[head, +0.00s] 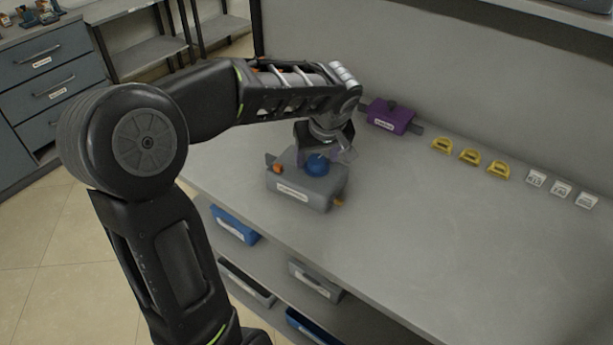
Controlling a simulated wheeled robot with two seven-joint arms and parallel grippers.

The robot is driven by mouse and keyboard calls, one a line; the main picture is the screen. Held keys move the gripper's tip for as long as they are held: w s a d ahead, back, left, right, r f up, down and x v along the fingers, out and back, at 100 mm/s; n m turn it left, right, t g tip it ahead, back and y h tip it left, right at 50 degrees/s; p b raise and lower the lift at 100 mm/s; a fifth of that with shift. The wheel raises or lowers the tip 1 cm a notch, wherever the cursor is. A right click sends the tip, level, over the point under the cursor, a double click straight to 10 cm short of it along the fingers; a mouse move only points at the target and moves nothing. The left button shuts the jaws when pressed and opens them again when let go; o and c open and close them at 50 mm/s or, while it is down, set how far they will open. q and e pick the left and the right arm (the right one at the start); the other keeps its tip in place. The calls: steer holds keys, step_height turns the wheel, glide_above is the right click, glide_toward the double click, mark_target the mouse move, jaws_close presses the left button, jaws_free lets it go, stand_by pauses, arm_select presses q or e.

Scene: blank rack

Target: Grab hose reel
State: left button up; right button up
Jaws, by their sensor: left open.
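No object here is plainly recognisable as a hose reel. A grey block-shaped unit (305,190) with a white label, a round blue knob (317,165) on top and small orange parts stands on the grey workbench (430,240), near its left edge. My left gripper (326,152) points down right over the blue knob, open, with its fingers close around or just above it. I cannot tell whether they touch the knob. The gripper and wrist hide part of the unit's back. My right gripper is out of view.
A purple unit (391,117) stands behind, near the back panel. Several yellow handle-like pieces (469,156) and white labelled tags (561,189) line the bench's back. Blue bins (235,226) and grey bins (316,280) sit on the lower shelf. The bench's front right is clear.

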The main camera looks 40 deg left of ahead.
arm_select(q)
steer(key=shift+c, duration=0.5)
jaws_close()
stand_by(0.5)
